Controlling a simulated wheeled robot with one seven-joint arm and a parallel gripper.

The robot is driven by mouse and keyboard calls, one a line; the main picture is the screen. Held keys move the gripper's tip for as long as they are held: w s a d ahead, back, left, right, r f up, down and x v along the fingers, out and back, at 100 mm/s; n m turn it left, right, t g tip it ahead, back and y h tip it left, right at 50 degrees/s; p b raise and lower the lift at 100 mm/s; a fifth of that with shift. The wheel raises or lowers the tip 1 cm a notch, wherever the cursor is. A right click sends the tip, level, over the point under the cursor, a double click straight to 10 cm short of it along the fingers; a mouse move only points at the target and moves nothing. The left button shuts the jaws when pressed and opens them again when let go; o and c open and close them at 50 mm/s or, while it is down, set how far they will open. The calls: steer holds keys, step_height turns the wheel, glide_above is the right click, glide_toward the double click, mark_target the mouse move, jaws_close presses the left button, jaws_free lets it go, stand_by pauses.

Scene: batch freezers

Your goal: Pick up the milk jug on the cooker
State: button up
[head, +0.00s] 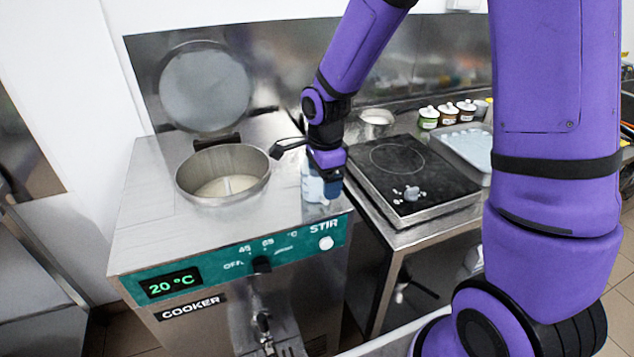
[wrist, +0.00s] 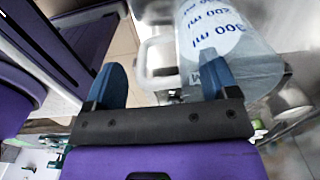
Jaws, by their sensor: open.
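The milk jug (head: 311,186) is a clear, pale-blue measuring jug on the right part of the cooker's (head: 150,235) steel top, right of the open pot. My gripper (head: 327,183) is right at the jug and partly hides it in the head view. In the wrist view the jug (wrist: 237,55) shows ml markings, and its clear handle (wrist: 145,62) appears between the two blue fingers of my gripper (wrist: 165,75). The fingers are apart. The right finger overlaps the jug's body in the picture; whether it touches is unclear.
The open pot (head: 190,187) holds pale liquid, its round lid (head: 205,90) raised behind. A black hotplate (head: 405,170) stands right of the cooker, with small jars (head: 447,113) and a tray (head: 462,140) beyond. The cooker's top left of the pot is clear.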

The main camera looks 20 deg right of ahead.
steer(key=shift+f, duration=0.5)
steer(key=c, duration=1.2)
steer(key=shift+r, duration=0.2)
